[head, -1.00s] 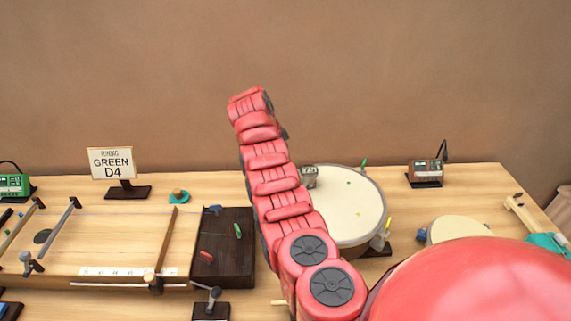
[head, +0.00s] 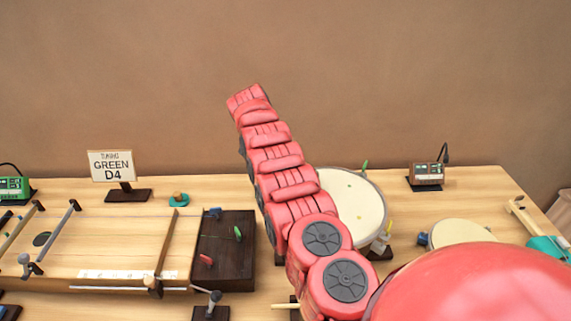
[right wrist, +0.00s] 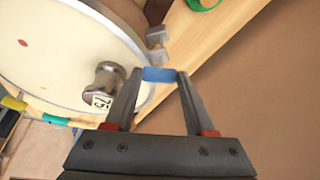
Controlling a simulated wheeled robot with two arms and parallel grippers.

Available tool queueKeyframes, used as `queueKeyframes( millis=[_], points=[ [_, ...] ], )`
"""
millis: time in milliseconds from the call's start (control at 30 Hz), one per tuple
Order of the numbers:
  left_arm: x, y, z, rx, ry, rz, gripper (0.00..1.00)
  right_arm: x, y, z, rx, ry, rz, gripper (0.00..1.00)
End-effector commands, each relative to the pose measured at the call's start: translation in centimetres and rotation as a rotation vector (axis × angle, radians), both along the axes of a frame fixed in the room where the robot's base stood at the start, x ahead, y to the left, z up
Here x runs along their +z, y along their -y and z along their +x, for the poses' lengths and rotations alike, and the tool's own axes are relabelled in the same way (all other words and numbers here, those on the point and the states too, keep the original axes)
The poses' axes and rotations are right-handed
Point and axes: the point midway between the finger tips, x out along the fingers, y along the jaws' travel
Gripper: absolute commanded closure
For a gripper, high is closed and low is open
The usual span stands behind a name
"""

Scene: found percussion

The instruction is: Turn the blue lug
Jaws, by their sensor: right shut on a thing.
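The drum has a cream head (head: 352,200) and stands mid-table, partly hidden by my right arm in the head view. It also shows in the right wrist view (right wrist: 45,60). The blue lug (right wrist: 158,75) is at the drum's rim, between the fingertips of my right gripper (right wrist: 159,76). The gripper is shut on it. The blue lug and right gripper are hidden behind my arm in the head view. A green lug (head: 364,163) and a yellow lug (head: 389,226) show at other parts of the rim. My left gripper is not in view.
A weight marked 75 (right wrist: 103,85) stands on the drum head close to the gripper. A stringed board (head: 110,245) with a dark end block (head: 225,270) lies left. A sign reading GREEN D4 (head: 112,165) and a small device (head: 426,175) stand at the back.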

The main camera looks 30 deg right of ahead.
Motion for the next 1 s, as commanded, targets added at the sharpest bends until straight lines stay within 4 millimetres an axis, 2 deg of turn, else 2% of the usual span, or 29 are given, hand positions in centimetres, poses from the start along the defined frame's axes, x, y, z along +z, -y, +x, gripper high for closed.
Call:
queueKeyframes(
  millis=[200, 233, 400, 767, 867, 1000],
  points=[
    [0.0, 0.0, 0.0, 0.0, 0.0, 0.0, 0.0, -0.1, 0.0, -0.1, -0.001, -0.004, 0.002, 1.0],
    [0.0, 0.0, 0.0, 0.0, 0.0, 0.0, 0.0, -0.1, 0.0, -0.1, -0.001, -0.004, 0.002, 0.43],
    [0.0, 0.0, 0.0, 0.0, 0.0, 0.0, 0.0, -0.1, 0.0, 0.0, 0.0, -0.002, 0.0, 0.15],
    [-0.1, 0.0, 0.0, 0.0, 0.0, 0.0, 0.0, 0.2, -0.1, 0.0, 0.001, 0.0, 0.0, 0.15],
    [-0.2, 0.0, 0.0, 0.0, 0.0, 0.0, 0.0, 0.8, -0.3, 0.1, 0.001, 0.001, 0.0, 0.15],
    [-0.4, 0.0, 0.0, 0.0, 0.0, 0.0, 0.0, 2.6, -1.0, 0.2, 0.002, 0.003, -0.002, 0.15]
  ],
)
